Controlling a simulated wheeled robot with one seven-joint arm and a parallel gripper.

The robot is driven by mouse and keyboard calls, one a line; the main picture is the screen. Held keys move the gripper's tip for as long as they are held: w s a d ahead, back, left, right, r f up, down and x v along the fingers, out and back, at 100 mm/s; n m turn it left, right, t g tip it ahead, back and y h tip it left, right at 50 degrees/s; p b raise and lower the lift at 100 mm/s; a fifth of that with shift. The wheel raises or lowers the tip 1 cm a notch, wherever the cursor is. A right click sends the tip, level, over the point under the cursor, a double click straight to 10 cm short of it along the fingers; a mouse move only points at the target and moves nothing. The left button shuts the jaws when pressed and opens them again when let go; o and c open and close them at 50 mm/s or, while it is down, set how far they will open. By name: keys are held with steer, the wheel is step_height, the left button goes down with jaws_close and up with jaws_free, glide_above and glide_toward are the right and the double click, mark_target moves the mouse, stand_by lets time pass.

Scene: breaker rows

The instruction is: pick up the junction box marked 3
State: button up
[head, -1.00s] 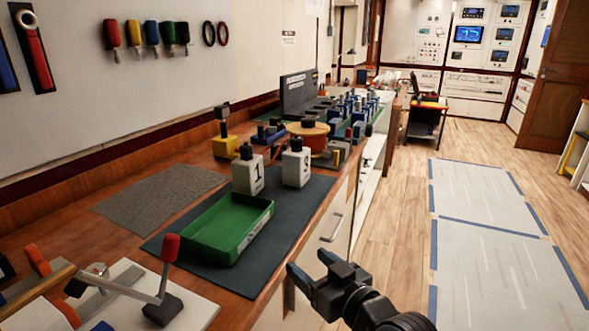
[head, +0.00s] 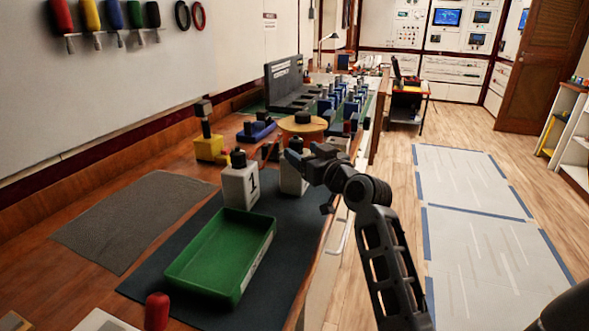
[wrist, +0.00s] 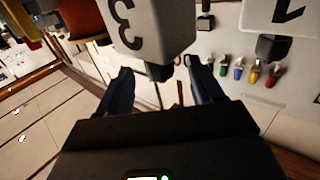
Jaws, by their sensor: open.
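The junction box marked 3 (head: 292,182) is a white block with a black knob on top, standing on the dark mat; my gripper partly covers it in the head view. In the wrist view, which looks upside down, the box (wrist: 150,25) shows its 3 and its dark knob lies between the fingertips in the picture. My gripper (head: 302,158) is open and empty, and its fingers (wrist: 158,68) point toward the box. I cannot tell whether they touch it.
A green tray (head: 222,288) lies on the dark mat (head: 150,284) in front of the boxes. A yellow block (head: 208,149), a blue piece (head: 256,131) and an orange spool (head: 304,125) stand behind. A grey mat (head: 130,220) at the left is bare.

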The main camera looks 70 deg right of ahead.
mark_target(300, 149)
steer(key=shift+p+x, duration=0.45)
steer(key=shift+x, duration=1.85)
steer(key=shift+c, duration=0.5)
steer(key=shift+s, duration=0.1)
jaws_close()
